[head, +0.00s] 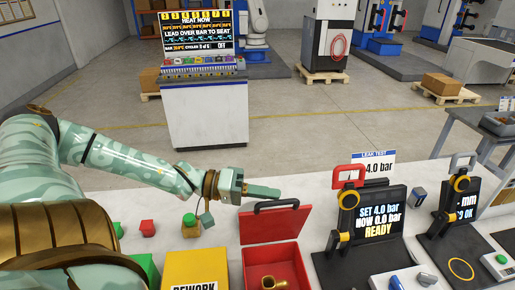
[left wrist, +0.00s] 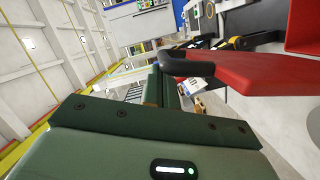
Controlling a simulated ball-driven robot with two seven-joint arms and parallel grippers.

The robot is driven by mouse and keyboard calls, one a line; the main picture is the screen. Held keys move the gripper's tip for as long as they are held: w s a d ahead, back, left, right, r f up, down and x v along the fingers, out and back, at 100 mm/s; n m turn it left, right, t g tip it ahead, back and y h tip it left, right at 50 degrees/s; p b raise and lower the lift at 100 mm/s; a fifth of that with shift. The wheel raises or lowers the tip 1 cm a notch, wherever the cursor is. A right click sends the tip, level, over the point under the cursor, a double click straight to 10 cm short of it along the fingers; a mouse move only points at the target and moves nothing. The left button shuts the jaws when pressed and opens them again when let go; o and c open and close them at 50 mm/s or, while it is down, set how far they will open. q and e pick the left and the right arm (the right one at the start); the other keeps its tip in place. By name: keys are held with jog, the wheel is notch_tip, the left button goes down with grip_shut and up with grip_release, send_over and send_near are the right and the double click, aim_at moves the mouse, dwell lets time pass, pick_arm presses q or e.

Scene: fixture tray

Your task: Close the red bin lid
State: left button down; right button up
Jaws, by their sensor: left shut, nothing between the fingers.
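The red bin (head: 306,272) stands on the white bench, with a brass-coloured fitting (head: 270,283) inside. Its red lid (head: 270,228) stands raised at the back, open, with a dark handle (head: 276,204) along its top edge. In the left wrist view the lid (left wrist: 245,72) and handle (left wrist: 186,66) show at the right. My left gripper (head: 264,191) is shut and empty, its fingers pointing right, just above the handle in the head view. Its fingers (left wrist: 168,88) also show in the left wrist view; whether they touch the handle I cannot tell. My right gripper is not in view.
A yellow REWORK bin (head: 196,268) stands left of the red bin. A leak-test stand (head: 350,220) is close on the right.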

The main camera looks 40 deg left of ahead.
pick_arm(q)
jog(key=s+d, duration=0.1)
jog(key=s+d+f+m+p, duration=0.1)
jog(key=shift+d, duration=0.35)
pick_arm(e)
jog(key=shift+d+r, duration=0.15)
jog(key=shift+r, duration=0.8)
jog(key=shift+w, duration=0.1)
pick_arm(q)
jog(key=shift+s, duration=0.1)
jog(key=shift+r, duration=0.1)
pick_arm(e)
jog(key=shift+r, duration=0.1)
pick_arm(q)
notch_tip(320, 180, up, 5)
jog(key=p, duration=0.6)
jog(key=s+a+r+p, duration=0.1)
jog(key=s+a+p, duration=0.4)
jog(key=s+p, duration=0.2)
jog(key=shift+s, duration=0.65)
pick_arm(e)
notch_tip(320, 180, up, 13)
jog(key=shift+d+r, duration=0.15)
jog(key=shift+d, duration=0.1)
